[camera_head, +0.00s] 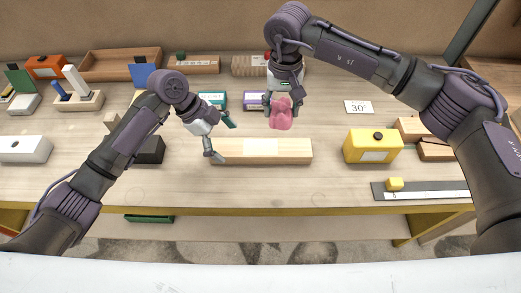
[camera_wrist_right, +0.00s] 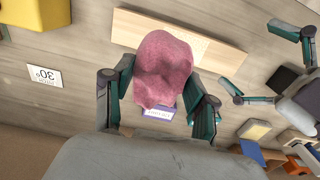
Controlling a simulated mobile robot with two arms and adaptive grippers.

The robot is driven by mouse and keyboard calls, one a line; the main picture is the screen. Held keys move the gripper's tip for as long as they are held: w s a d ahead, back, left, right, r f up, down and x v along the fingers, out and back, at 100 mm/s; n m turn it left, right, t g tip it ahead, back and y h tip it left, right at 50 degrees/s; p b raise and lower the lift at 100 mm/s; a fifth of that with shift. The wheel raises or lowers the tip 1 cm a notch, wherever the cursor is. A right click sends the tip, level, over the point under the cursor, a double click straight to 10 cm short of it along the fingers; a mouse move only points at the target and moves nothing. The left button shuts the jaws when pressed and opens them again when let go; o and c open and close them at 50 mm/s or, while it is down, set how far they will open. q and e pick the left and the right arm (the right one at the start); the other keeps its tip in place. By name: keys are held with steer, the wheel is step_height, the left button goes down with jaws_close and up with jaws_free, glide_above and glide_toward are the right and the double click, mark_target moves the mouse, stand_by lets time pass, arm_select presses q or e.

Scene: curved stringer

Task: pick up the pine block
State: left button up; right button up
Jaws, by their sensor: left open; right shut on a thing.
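The pine block (camera_head: 262,152) is a long pale bar lying flat in the middle of the table. It also shows in the right wrist view (camera_wrist_right: 215,52), partly hidden behind a pink cloth. My left gripper (camera_head: 218,141) is open and empty at the left end of the block; one finger is close to that end, and I cannot tell whether it touches. My right gripper (camera_head: 281,105) is shut on the crumpled pink cloth (camera_head: 282,114) and holds it just behind the block in the picture. The right wrist view shows the cloth (camera_wrist_right: 163,68) between its fingers.
A yellow box (camera_head: 373,146) stands right of the block. A ruler strip with a small yellow slider (camera_head: 395,184) lies at the front right. A black block (camera_head: 151,150) and a white box (camera_head: 25,149) are at left. The table in front of the block is clear.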

mark_target(228, 147)
arm_select(q)
steer(key=w+a+n, duration=0.1)
steer(key=w+a+r+y, duration=0.1)
steer(key=a, duration=0.1)
steer(key=w+a+n, duration=0.1)
steer(key=a, duration=0.1)
steer(key=shift+w+r+n+t+y, duration=0.15)
steer(key=shift+w+n+t+y, duration=0.15)
steer(key=shift+t, duration=0.1)
steer(key=shift+w+a+f, duration=0.1)
steer(key=shift+f, duration=0.2)
steer(key=x, duration=0.6)
steer(key=shift+d+x, duration=0.25)
steer(key=shift+x, duration=2.35)
steer(key=shift+r, duration=0.2)
steer(key=c, duration=1.8)
step_height(228, 147, up, 10)
steer(key=shift+c, duration=0.2)
steer(key=shift+f, duration=0.1)
steer(key=shift+f, duration=4.35)
steer(key=shift+f, duration=0.5)
